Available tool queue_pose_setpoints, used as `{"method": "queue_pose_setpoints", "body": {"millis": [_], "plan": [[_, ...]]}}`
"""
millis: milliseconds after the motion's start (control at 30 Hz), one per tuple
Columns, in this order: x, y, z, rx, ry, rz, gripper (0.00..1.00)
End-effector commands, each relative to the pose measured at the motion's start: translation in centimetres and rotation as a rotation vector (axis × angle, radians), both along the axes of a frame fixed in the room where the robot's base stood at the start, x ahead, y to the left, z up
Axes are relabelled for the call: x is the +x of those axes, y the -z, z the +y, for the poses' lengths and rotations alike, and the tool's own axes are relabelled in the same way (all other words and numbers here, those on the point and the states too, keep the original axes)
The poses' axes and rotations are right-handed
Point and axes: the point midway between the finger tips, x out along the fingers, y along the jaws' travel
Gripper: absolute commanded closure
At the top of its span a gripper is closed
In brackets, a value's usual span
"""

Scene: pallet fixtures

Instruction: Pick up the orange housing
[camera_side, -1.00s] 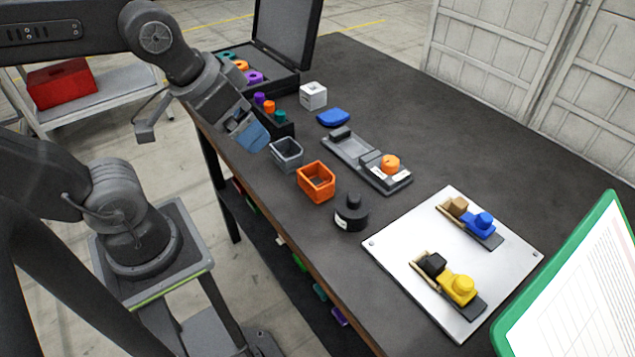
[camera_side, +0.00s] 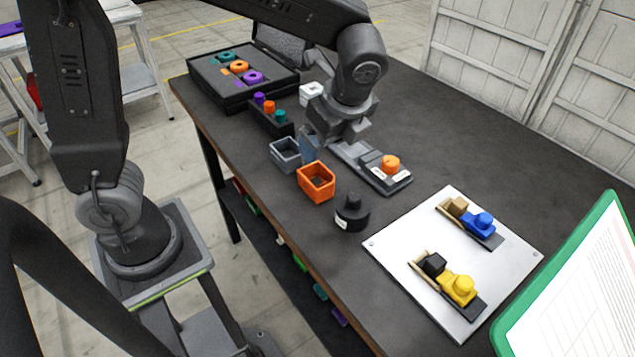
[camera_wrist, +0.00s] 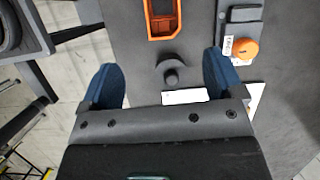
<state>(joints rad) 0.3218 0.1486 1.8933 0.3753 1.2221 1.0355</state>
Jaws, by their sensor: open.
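Several orange pieces show, and I cannot tell for sure which is the housing. An orange ring-like part (camera_side: 239,67) lies in the black case between a teal and a purple one. A small orange cylinder (camera_side: 269,106) stands in a black rack. An open orange box (camera_side: 316,190) sits near the table edge, also at the top of the wrist view (camera_wrist: 151,28). An orange round piece (camera_side: 391,163) sits on the grey fixture. My gripper (camera_side: 311,142) is over the table behind the grey box; in the wrist view its blue fingers (camera_wrist: 160,66) are apart and empty.
A grey box (camera_side: 286,154) is close to my gripper. A black knobbed cylinder (camera_side: 351,214) stands in front of the orange box. A white plate (camera_side: 390,246) with yellow and blue assemblies lies at right. The table's far right is clear.

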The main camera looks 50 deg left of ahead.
Motion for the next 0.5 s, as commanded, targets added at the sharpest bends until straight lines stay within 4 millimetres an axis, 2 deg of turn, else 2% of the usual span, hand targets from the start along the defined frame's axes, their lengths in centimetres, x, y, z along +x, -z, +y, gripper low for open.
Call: {"method": "queue_pose_setpoints", "body": {"millis": [100, 233, 500], "plan": [[0.6, 0.8, -0.3, 0.029, 0.064, 0.041, 0.13], [0.7, 2.2, 0.2, 0.034, 0.075, 0.05, 0.13], [0.6, 6.9, 2.1, 0.032, 0.072, 0.049, 0.13]]}}
